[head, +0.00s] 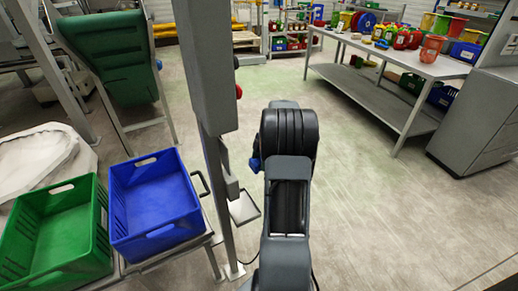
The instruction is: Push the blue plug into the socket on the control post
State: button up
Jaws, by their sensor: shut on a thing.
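The control post (207,70) is a tall grey post with a box-like upper part, just left of the picture's middle. A red knob (238,91) and a dark knob (236,62) stick out at its right edge. I cannot make out the socket. A small blue piece (255,164) shows at the left edge of my dark arm, right of the post; it may be the blue plug, but most of it is hidden. My arm's links cover the place where my gripper would be, so its jaws and what they hold are hidden. A gap shows between the blue piece and the post.
A small metal tray (244,208) sits low beside the post. A blue crate (155,205) and a green crate (55,235) stand on a stand at left. A workbench (400,62) with colourful goods and a grey cabinet (480,120) are at right. The floor between is clear.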

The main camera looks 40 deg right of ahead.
jog(key=shift+s+a+f, duration=0.25)
jog(key=shift+s+f, duration=0.15)
jog(key=shift+f, duration=0.1)
jog(key=shift+s+a+f, duration=0.25)
jog(key=shift+s+f, duration=0.1)
jog(key=shift+f, duration=0.35)
jog(key=shift+d, duration=0.15)
jog(key=shift+w, duration=0.1)
jog(key=shift+w+a, duration=0.2)
jog(key=shift+a, duration=0.75)
jog(key=shift+w+a, duration=0.2)
jog(key=shift+a, duration=0.7)
jog(key=shift+w+a, duration=0.2)
jog(key=shift+a, duration=0.75)
jog(key=shift+b, duration=0.55)
jog(key=shift+w+a, duration=0.15)
jog(key=shift+a, duration=0.45)
